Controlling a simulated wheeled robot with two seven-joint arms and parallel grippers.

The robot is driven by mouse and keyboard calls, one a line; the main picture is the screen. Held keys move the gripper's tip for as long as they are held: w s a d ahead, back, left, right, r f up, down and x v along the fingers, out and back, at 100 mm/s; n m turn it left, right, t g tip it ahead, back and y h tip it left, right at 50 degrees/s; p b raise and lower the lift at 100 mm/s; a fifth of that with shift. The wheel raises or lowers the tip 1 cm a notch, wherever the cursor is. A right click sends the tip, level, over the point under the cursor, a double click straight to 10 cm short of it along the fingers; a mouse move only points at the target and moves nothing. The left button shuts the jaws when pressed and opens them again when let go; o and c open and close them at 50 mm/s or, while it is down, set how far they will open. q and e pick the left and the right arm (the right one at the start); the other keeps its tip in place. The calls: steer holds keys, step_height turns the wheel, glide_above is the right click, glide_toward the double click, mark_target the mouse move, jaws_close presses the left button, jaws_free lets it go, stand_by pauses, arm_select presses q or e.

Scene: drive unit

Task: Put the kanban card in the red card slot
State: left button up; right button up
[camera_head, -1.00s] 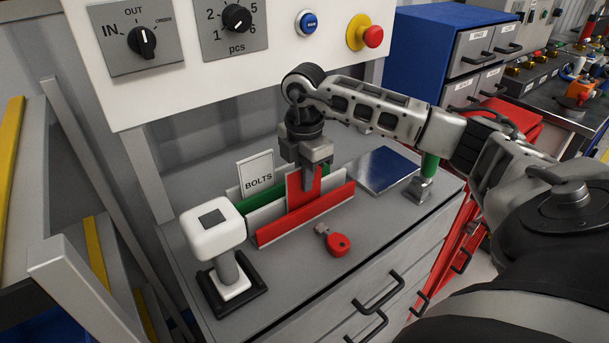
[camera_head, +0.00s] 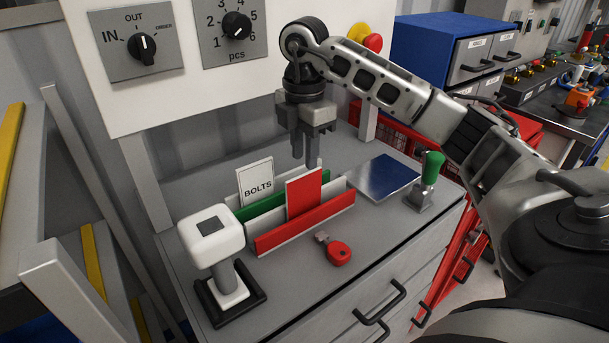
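A red card (camera_head: 304,192) stands upright in the card rack, behind the red front strip of the red card slot (camera_head: 303,224). A white card marked BOLTS (camera_head: 256,182) stands at the rack's back left, by the green strip (camera_head: 262,205). I cannot tell from its face whether the red card is the kanban card. My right gripper (camera_head: 306,162) points down just above and behind the red card's top edge. It holds nothing, and its fingers look slightly apart. My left gripper is out of view.
A white-headed post on a black base (camera_head: 230,292) stands left. A blue plate (camera_head: 385,176) and a green-handled lever (camera_head: 429,180) are right. The switch panel (camera_head: 185,75) overhangs behind.

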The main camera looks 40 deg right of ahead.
step_height(320, 180, up, 4)
steer(key=shift+r+p, duration=0.1)
steer(key=shift+p, duration=0.3)
stand_by(0.3)
steer(key=shift+s, duration=0.1)
